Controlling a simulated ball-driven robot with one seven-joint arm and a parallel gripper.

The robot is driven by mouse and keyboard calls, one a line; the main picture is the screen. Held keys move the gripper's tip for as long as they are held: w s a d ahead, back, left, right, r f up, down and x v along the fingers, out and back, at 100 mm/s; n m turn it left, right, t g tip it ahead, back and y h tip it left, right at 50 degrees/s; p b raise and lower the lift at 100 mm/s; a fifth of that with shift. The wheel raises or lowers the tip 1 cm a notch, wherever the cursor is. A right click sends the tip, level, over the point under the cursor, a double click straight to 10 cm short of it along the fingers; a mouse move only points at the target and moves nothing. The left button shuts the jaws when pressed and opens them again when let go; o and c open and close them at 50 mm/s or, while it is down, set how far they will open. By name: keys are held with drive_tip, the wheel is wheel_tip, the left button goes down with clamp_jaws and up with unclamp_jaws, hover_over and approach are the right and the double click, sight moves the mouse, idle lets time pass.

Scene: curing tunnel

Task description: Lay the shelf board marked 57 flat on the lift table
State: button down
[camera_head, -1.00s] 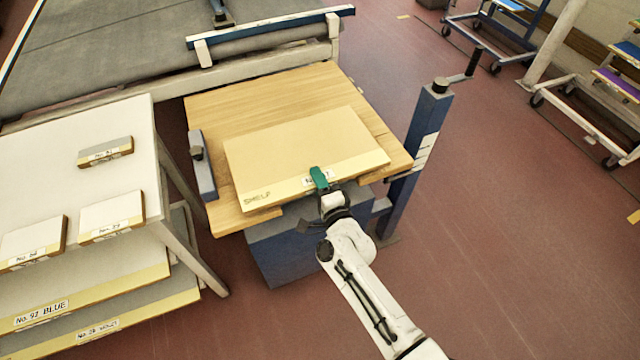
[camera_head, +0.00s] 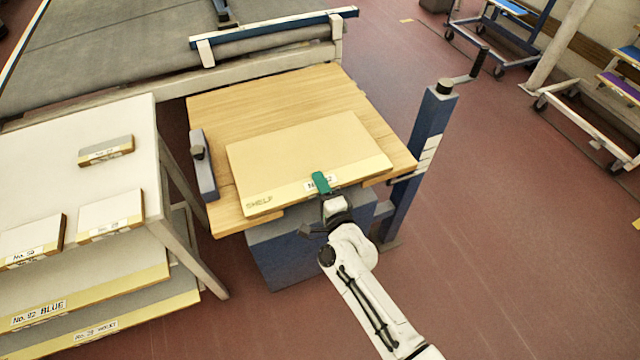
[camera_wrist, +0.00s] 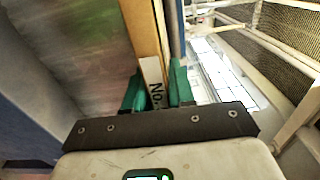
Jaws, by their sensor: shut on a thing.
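A pale yellow shelf board (camera_head: 308,155), lettered "SHELF" on its front strip, lies level over the wooden top of the lift table (camera_head: 245,105). Its near edge reaches the table's front edge. I cannot tell whether it rests on the top or hangs slightly above. My gripper (camera_head: 321,183), with green fingers, is shut on the middle of the board's near edge. The fingers partly cover the white label, so its number is not clearly readable. In the wrist view the board (camera_wrist: 147,30) shows edge-on between the fingers (camera_wrist: 159,92), with "No." visible.
A blue crank post (camera_head: 428,135) stands at the lift table's right corner, and a grey-blue block (camera_head: 203,165) at its left edge. A white rack (camera_head: 60,130) with several numbered boards stands left. The floor to the right is clear up to the trolleys.

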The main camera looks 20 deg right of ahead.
drive_tip(key=shift+f+b, duration=0.25)
drive_tip(key=shift+b, duration=0.1)
drive_tip(key=c, duration=0.9)
unclamp_jaws()
drive_tip(key=shift+s+f, duration=0.1)
drive_tip(key=shift+f, duration=0.15)
drive_tip(key=s+b, duration=0.1)
drive_tip(key=s, duration=0.9)
drive_tip(key=shift+s+r, duration=0.15)
drive_tip(key=shift+s, duration=0.15)
